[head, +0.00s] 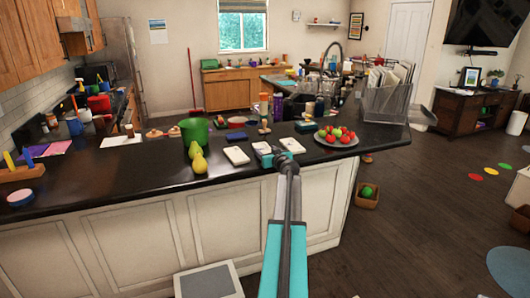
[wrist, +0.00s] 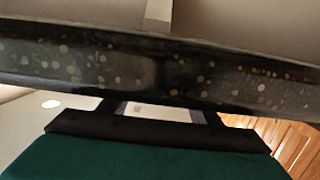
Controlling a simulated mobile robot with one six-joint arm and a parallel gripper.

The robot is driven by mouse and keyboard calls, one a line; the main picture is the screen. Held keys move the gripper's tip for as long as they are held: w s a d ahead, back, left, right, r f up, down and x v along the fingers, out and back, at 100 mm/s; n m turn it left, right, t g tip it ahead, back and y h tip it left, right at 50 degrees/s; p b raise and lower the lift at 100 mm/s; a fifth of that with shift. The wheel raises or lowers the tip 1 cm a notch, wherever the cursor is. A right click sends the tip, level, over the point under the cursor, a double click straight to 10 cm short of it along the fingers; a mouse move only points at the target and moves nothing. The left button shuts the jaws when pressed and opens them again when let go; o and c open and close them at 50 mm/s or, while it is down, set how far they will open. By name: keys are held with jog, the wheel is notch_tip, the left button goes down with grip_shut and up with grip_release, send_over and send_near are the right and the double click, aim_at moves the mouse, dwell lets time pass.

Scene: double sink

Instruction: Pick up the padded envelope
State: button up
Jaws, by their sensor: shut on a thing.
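My gripper (head: 265,153) is at the front edge of the dark counter, between two pale flat packets. One packet (head: 236,155) lies to its left and another (head: 292,145) lies just behind it to the right. In the wrist view, my gripper's dark fingers (wrist: 158,112) are on either side of a pale flat thing with a small brownish mark, which looks like the padded envelope (wrist: 150,110). Most of it is hidden by my gripper. The head view is too small to show the grip clearly.
The counter's speckled edge (wrist: 160,70) crosses the wrist view.

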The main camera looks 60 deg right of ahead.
aim_at(266, 151)
jog(key=shift+r, duration=0.1)
jog(key=shift+r+b, duration=0.45)
jog(key=shift+r, duration=0.25)
jog(key=shift+r+b, duration=0.45)
jog(key=shift+r, duration=0.4)
jog(key=s+b, duration=0.2)
jog(key=s, duration=0.3)
jog(key=s+d+r+b, duration=0.1)
jog(key=s, duration=0.4)
jog(key=s+d+b, duration=0.1)
jog(key=s+b, duration=0.1)
jog(key=s, duration=0.4)
jog(key=shift+d+r+b, duration=0.2)
jog(key=shift+r+b, duration=0.15)
jog(key=shift+w, duration=0.1)
